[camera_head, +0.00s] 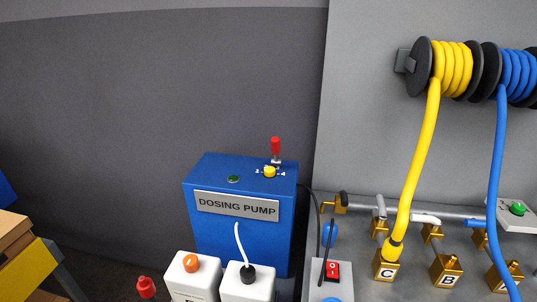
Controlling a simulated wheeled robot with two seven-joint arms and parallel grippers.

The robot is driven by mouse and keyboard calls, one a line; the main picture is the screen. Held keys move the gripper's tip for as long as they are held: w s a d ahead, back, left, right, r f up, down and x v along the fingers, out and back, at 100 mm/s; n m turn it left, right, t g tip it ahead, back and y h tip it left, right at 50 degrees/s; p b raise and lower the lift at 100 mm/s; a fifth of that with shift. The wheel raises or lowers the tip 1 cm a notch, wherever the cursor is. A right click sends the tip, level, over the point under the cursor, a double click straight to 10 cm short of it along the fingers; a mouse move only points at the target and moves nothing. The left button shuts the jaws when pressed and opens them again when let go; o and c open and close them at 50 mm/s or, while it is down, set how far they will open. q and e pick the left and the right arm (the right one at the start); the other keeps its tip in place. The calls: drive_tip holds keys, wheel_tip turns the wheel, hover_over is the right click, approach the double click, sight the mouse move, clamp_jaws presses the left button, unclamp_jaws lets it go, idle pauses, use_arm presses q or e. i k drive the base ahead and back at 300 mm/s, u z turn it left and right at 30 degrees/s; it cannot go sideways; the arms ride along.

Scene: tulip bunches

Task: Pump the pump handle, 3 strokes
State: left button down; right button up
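A blue box labelled DOSING PUMP (242,238) stands against the grey wall in the head view. On its top, a short upright lever with a red grip (276,147) rises near the back right corner; it looks like the pump handle. A yellow knob (269,172) sits on the top in front of the lever, and a dark green round light or button (233,179) is to its left. Neither of my grippers shows in this view, and nothing touches the red grip.
White containers, one with an orange cap (191,263), one with a black cap (248,273) and white tube, stand before the pump. A red rocker switch (332,270) is right of them. Yellow (418,160) and blue (497,180) hoses hang from reels at right, above brass fittings lettered C and B.

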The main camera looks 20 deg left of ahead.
sight(275, 146)
drive_tip(key=z, duration=2.6)
drive_tip(key=k, duration=0.7)
drive_tip(key=u, duration=1.55)
